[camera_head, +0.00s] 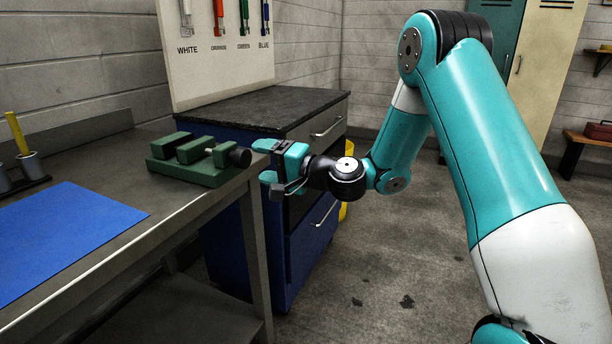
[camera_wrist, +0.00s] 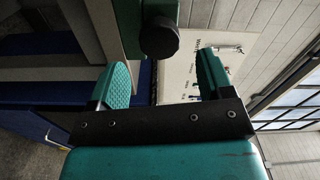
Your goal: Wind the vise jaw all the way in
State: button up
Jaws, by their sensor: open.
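The green vise (camera_head: 190,172) sits on the workbench near its right edge. Its upright blocks stand in a row, with a narrow dark gap between the left one and the middle one. A round black knob (camera_head: 240,157) sticks out at its right end, toward my gripper. My gripper (camera_head: 262,161) is open and empty just right of the knob, apart from it. In the wrist view the knob (camera_wrist: 159,38) lies ahead, between the lines of the two teal fingers of my gripper (camera_wrist: 163,76). Part of the green vise (camera_wrist: 160,8) shows behind it.
The grey workbench (camera_head: 100,175) carries a blue mat (camera_head: 65,235) and cups with a yellow tool (camera_head: 17,133) at left. A blue drawer cabinet (camera_head: 235,240) stands behind my gripper. A tool board (camera_head: 215,60) hangs behind. The floor at right is open.

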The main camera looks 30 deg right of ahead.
jog(key=b+v, duration=0.7)
jog(key=v, duration=0.4)
jog(key=s+a+f+n+g, duration=0.4)
jog(key=s+a+n+g, duration=0.65)
jog(key=a, duration=0.55)
jog(key=s+f+n+g+h, duration=0.35)
jog(key=s+n+h, duration=0.2)
jog(key=s, duration=0.85)
notch_tip(320, 180, up, 22)
jog(key=d+p, duration=0.1)
jog(key=p, duration=2)
jog(key=shift+s+g+h, duration=0.3)
jog(key=shift+s+h, duration=0.1)
jog(key=shift+h, duration=0.05)
